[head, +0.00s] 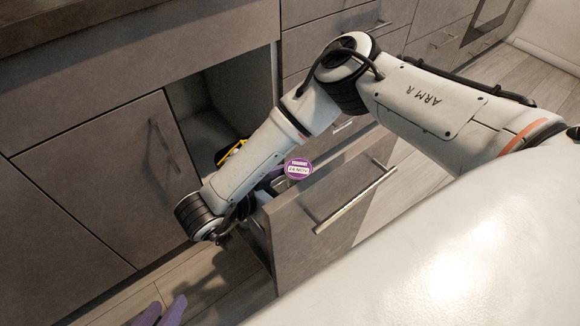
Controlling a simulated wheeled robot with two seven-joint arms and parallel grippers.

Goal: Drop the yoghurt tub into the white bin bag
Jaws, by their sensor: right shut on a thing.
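The yoghurt tub (298,168) shows as a round purple lid marked "24 NOV", just above the front of a pulled-out drawer. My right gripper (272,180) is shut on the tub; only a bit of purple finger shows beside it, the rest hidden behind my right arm. My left gripper (160,312) shows only as two purple fingertips at the bottom left edge, with a gap between them and nothing held. I cannot make out the white bin bag; my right arm and the drawer front hide most of the drawer's inside.
The grey drawer front (292,236) with a long bar handle (355,200) juts out over the floor. A yellow and black thing (231,151) shows behind my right forearm at the cabinet opening. A closed cabinet door (95,170) stands left.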

